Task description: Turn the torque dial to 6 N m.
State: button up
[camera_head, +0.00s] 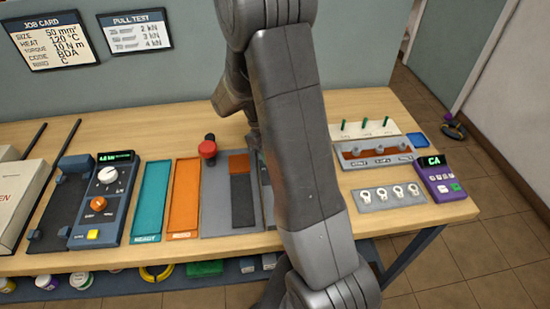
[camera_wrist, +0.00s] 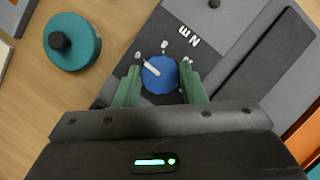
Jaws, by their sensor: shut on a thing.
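The torque dial (camera_wrist: 160,78) is a round blue knob in the wrist view, on a dark grey panel marked "N m". A white pointer line on it points to the upper left, towards the leftmost of the small pale marks around it. I cannot read the figures on the marks. My gripper (camera_wrist: 162,68) has its two green fingers on either side of the dial and is shut on it. In the head view my arm hides the dial and the gripper.
A teal disc with a black knob (camera_wrist: 70,42) lies left of the panel. A job card (camera_head: 52,38) hangs on the wall; its torque line seems to read 10 N m. A red knob (camera_head: 207,149), teal tray (camera_head: 151,200), orange tray (camera_head: 183,198) and purple device (camera_head: 444,180) share the bench.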

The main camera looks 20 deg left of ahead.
jog(key=shift+n, duration=0.5)
jog(key=o, duration=1)
jog(key=v, duration=1.4)
jog(key=shift+s+b, duration=0.3)
jog(key=shift+b, duration=0.1)
jog(key=shift+f, duration=0.1)
jog(key=x, duration=1.3)
jog(key=shift+w+d+f+p, duration=0.2)
jog(key=shift+w+f+p, duration=0.05)
jog(key=shift+f+p, duration=0.1)
